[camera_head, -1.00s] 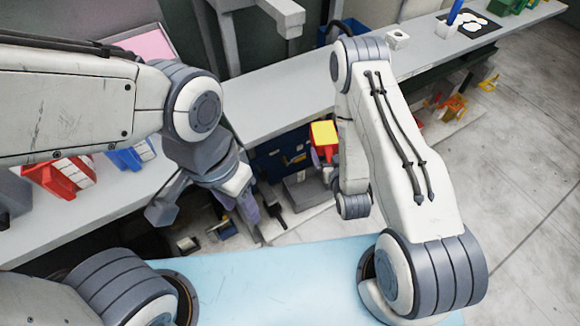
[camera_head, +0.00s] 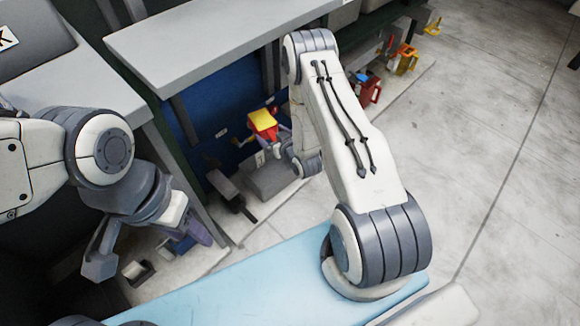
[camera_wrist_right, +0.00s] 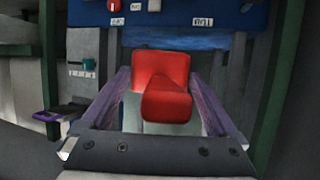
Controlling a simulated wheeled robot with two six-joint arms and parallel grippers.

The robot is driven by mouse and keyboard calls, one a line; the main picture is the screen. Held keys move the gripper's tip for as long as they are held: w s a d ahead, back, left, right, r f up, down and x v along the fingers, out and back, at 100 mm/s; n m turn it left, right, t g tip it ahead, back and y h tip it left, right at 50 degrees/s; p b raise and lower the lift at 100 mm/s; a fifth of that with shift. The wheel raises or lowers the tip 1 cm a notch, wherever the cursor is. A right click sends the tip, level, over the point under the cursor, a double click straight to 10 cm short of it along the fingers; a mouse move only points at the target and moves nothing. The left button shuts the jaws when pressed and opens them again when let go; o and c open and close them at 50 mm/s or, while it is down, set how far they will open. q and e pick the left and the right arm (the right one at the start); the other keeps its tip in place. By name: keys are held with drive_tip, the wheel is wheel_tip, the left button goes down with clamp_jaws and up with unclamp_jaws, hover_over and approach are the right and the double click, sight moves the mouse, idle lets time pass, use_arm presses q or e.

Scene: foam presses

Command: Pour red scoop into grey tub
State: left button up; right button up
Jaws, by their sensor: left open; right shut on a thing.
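The red scoop (camera_head: 262,123), with yellow at its top, shows left of my right forearm in the head view. In the right wrist view the red scoop (camera_wrist_right: 162,88) sits between the purple fingers of my right gripper (camera_wrist_right: 160,76), which is shut on it. In the head view my right gripper is mostly hidden behind its arm. A grey box-like thing (camera_head: 272,179) lies below the scoop on the low shelf; I cannot tell whether it is the grey tub. My left gripper (camera_head: 192,227) is open, low at the left, apart from the scoop.
A grey bench top (camera_head: 210,45) stands above a blue panel (camera_head: 228,97) behind the scoop. A red container (camera_head: 369,90) and a yellow one (camera_head: 406,60) stand on the low shelf at right. The concrete floor (camera_head: 480,130) at right is clear.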

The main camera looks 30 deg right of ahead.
drive_tip(key=w+d+f+n+t+h+b, duration=0.2)
drive_tip(key=w+d+f+n+t+b, duration=0.1)
drive_tip(key=f+n+b, duration=0.6)
drive_tip(key=w+d+f+n+t+h+b, duration=0.2)
drive_tip(key=f+n+b, duration=0.8)
drive_tip(key=f+b, duration=0.6)
drive_tip(key=w+d+b, duration=0.1)
drive_tip(key=b, duration=0.6)
drive_tip(key=shift+d+f+n+t+h, duration=0.15)
drive_tip(key=shift+f+n+t+h, duration=0.15)
drive_tip(key=shift+f+t+h, duration=0.1)
idle(0.7)
